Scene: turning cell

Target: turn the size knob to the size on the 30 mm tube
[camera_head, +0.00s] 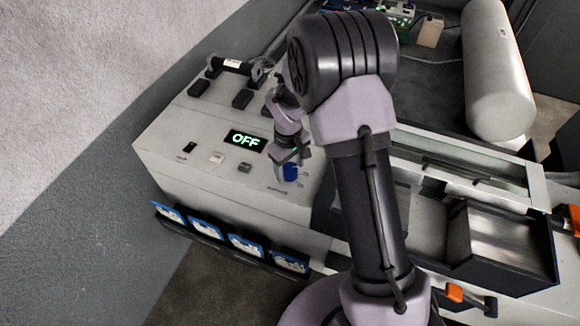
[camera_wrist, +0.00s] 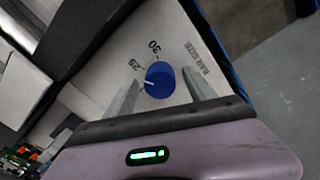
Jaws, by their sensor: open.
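The blue size knob (camera_head: 290,172) sits on the panel top near its right front corner. In the wrist view the knob (camera_wrist: 160,80) has a white pointer line on its left side, towards the 25 mark (camera_wrist: 135,65). The 30 mark (camera_wrist: 154,46) is printed above the knob, and "BAR SIZE" (camera_wrist: 195,57) to the right. My gripper (camera_wrist: 160,74) is open, with one finger on each side of the knob; contact is not clear. In the head view my gripper (camera_head: 289,157) is over the knob. A dark tube (camera_head: 232,66) with an unreadable white label lies at the panel's back.
The green display (camera_head: 246,140) reads OFF. Small switches (camera_head: 217,158) sit left of the knob. Several blue-edged cards (camera_head: 246,245) line the panel's front. A metal-lined bin (camera_head: 500,245) is at the lower right.

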